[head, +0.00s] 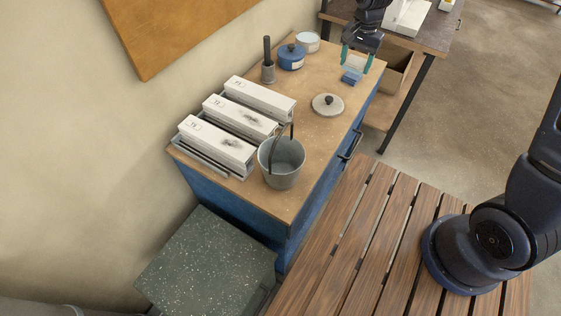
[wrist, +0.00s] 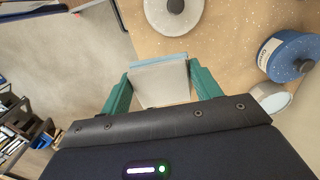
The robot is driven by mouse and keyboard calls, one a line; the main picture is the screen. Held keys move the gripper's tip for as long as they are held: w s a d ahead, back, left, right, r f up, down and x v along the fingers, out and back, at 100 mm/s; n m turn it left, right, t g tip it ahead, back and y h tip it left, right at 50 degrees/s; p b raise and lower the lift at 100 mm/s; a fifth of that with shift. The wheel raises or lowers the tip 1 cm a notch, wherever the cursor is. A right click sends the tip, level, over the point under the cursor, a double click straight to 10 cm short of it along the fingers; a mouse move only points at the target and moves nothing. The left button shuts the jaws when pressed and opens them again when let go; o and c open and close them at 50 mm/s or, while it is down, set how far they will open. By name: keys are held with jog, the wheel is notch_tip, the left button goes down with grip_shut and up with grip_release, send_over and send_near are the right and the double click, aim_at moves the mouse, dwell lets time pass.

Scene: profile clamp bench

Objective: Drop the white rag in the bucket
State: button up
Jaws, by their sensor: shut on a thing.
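My gripper (head: 356,62) is shut on a pale piece (head: 353,66) with a blue lower end, above the far right part of the bench top. In the wrist view the pale grey-white piece (wrist: 160,84) sits between the teal fingers (wrist: 160,95), with a blue strip along its far edge. I cannot tell whether it is the white rag; no other white cloth shows. The grey metal bucket (head: 284,164) stands upright at the bench's near end, its handle raised. Its visible inside looks empty. My gripper is well away from it.
Three long white boxes (head: 216,145) lie on a rack left of the bucket. A round lid (head: 327,105) with a dark knob lies between bucket and gripper. A blue tin (head: 291,56), a white tub (head: 307,41) and a dark-handled tool (head: 267,62) stand behind.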

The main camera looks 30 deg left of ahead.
jog(key=s+a+r, duration=0.3)
jog(key=s+r, duration=0.1)
jog(key=s, duration=0.6)
jog(key=s+a+r, duration=0.2)
jog(key=s+r, duration=0.3)
jog(key=s, duration=0.5)
jog(key=s+d+r, duration=0.2)
jog(key=s+r, duration=0.2)
jog(key=s, duration=0.6)
jog(key=s+d+r, duration=0.1)
jog(key=s+r, duration=0.3)
jog(key=s, duration=0.6)
notch_tip(320, 180, down, 6)
jog(key=shift+w+d, duration=0.15)
jog(key=shift+d, duration=0.05)
jog(key=o, duration=1)
jog(key=shift+o, duration=0.2)
notch_tip(320, 180, up, 11)
jog(key=shift+f, duration=0.15)
